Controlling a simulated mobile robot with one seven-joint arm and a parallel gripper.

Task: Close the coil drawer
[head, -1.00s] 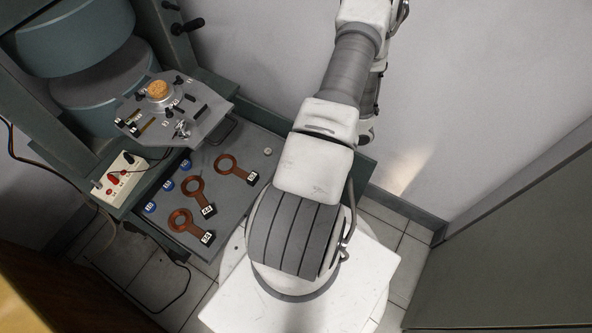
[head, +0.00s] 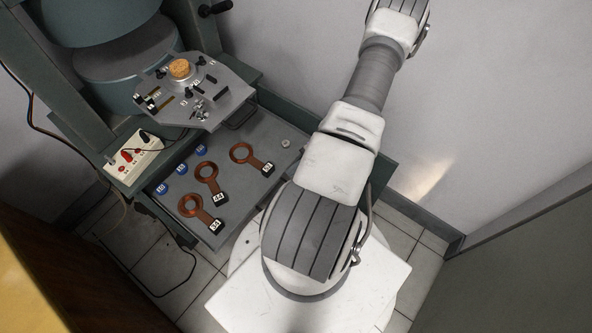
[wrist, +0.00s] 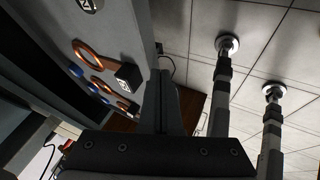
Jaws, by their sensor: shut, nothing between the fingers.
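The coil drawer (head: 240,158) is pulled out below the magnet stand in the head view. Its grey floor carries copper ring coils with numbered tags, such as the coil (head: 206,172), and several blue round pieces. The drawer also shows along the left of the wrist view (wrist: 122,42), with a coil (wrist: 92,56) near its edge. My gripper (wrist: 166,88) is the dark pair of fingers in the wrist view, shut and empty, beside the drawer's edge; contact cannot be told. The gripper is out of the head view, and my arm hides the drawer's right part.
A grey instrument plate (head: 205,110) with a cork-coloured knob overhangs the drawer's back. A white socket box (head: 133,157) with leads sits left of it. A cable (head: 185,262) hangs to the tiled floor. Two striped rods (wrist: 219,95) stand right of my gripper in the wrist view.

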